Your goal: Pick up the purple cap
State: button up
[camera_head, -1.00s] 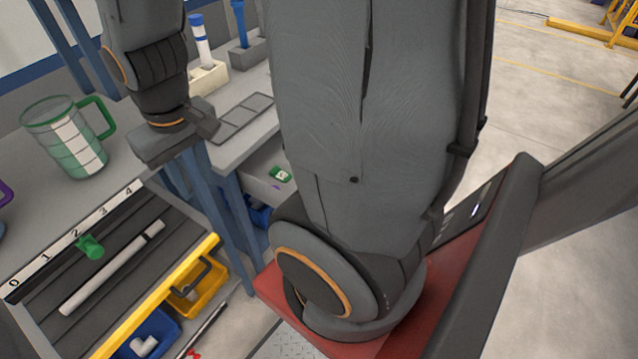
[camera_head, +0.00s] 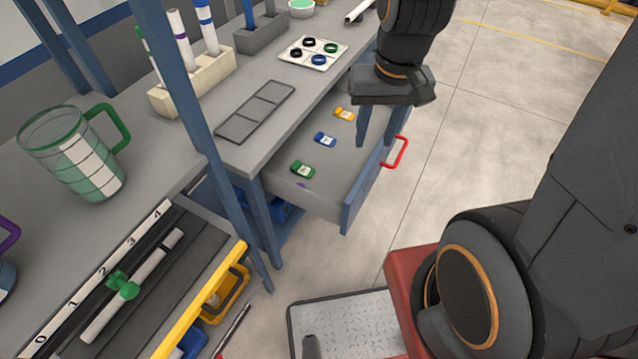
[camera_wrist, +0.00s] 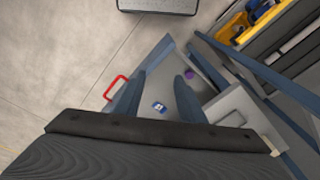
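A small purple object, likely the purple cap (camera_head: 303,185), lies in the open drawer (camera_head: 330,212), near a green car-like piece. Only a small part of it shows in the head view. In the wrist view the purple cap (camera_wrist: 189,74) shows as a round spot just beyond the tip of the right finger. My gripper (camera_head: 378,138) hangs over the drawer near its red handle, to the right of the cap and apart from it. In the wrist view my gripper (camera_wrist: 160,75) has its two fingers wide apart with nothing between their tips.
A blue table post (camera_head: 185,90) stands to the left. A tube rack (camera_head: 195,85) and a green-handled jug (camera_head: 75,155) stand on the worktops.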

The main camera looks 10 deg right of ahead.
jog(key=w+a+f+m+g+y+b, duration=0.1)
jog(key=w+a+f+m+y+b, duration=0.2)
jog(key=f, duration=0.4)
jog(key=w+a+f+m+g+b, duration=0.1)
jog(key=w+a+f+m, duration=0.2)
jog(key=w+f+m, duration=0.3)
jog(key=m+y+b, duration=0.3)
jog(key=m, duration=0.3)
send_near(302, 184)
jog(key=s+a, duration=0.1)
jog(key=s, duration=0.1)
jog(key=shift+m, duration=0.3)
jog(key=shift+w+p+x, duration=0.2)
jog(key=shift+p+x, duration=0.15)
jog(key=shift+x, duration=1.75)
jog(key=shift+w+p+x, duration=0.2)
jog(key=shift+p+x, duration=0.1)
jog(key=shift+x, duration=1.75)
jog(key=shift+c, duration=0.4)
jog(key=c, duration=0.6)
